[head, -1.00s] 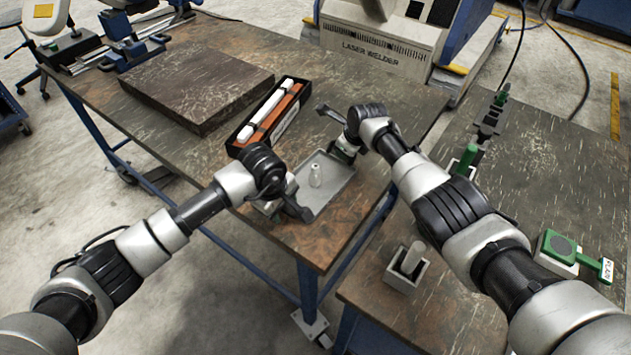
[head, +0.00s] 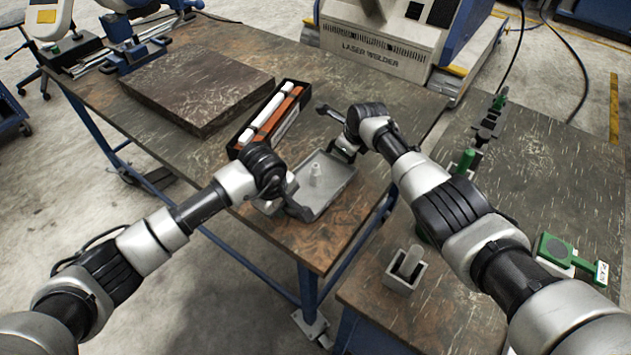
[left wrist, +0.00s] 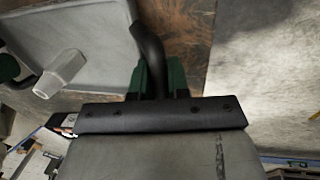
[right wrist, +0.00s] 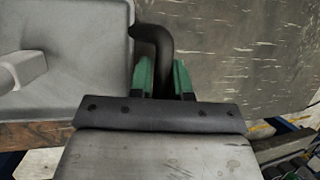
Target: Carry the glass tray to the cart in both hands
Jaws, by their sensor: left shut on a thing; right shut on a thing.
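The grey glass tray (head: 338,192) is over the near right corner of a wheeled, blue-legged table (head: 290,243), with a small pale bottle-like piece (head: 315,174) standing in it. I cannot tell whether the tray touches the tabletop. My left gripper (head: 272,204) is at the tray's left side; in the left wrist view its green-padded fingers (left wrist: 160,76) are shut on a black bent handle (left wrist: 149,42). My right gripper (head: 346,148) is at the far right side; in the right wrist view its fingers (right wrist: 163,78) are shut on the other handle (right wrist: 156,40).
A black box (head: 247,136) with white and orange bars lies just behind the tray. A dark slab (head: 198,84) is farther left. A gap separates the two tops.

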